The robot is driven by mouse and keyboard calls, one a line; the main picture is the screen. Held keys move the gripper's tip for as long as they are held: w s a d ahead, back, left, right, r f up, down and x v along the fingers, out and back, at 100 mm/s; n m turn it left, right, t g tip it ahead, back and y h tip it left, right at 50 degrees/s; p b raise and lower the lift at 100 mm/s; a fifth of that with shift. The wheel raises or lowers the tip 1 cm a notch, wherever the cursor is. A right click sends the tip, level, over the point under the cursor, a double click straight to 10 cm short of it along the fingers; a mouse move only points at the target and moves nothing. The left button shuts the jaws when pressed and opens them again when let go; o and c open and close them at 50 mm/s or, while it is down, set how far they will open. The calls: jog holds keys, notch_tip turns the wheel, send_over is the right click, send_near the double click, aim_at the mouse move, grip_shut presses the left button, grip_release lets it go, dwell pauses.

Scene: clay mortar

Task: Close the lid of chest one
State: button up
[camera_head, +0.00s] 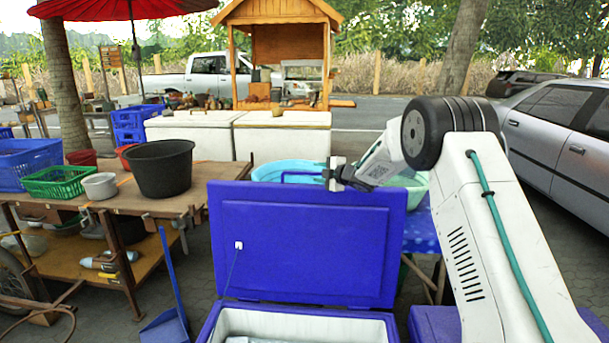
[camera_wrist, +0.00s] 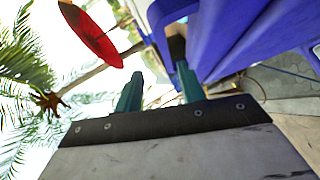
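A blue chest (camera_head: 212,326) with a white inside stands open at the bottom centre of the head view. Its blue lid (camera_head: 305,250) is raised about upright. A thin blue bar or handle (camera_head: 300,174) shows above the lid's top edge. No label reading "one" is visible. My gripper (camera_head: 334,174) is at the lid's top edge, right of its middle; I cannot tell if it touches. In the wrist view its two teal fingers (camera_wrist: 158,80) are apart with nothing clearly between them. The lid's blue surface (camera_wrist: 235,40) fills the upper right there, beyond the fingers.
Another blue surface (camera_head: 434,324) lies right of the open chest, partly behind my arm. A wooden table (camera_head: 130,192) with a black tub (camera_head: 161,168) stands left. A blue dustpan (camera_head: 165,327) is on the paving. Teal basins (camera_head: 285,169) sit behind the lid.

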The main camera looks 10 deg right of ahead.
aim_at(306, 173)
jog(key=shift+w+a+f+n, duration=0.3)
jog(key=shift+w+a+f, duration=0.1)
jog(key=shift+w+f, duration=0.15)
jog(key=x, duration=0.7)
jog(key=shift+s, duration=0.1)
grip_shut()
jog(key=shift+s+a, duration=0.1)
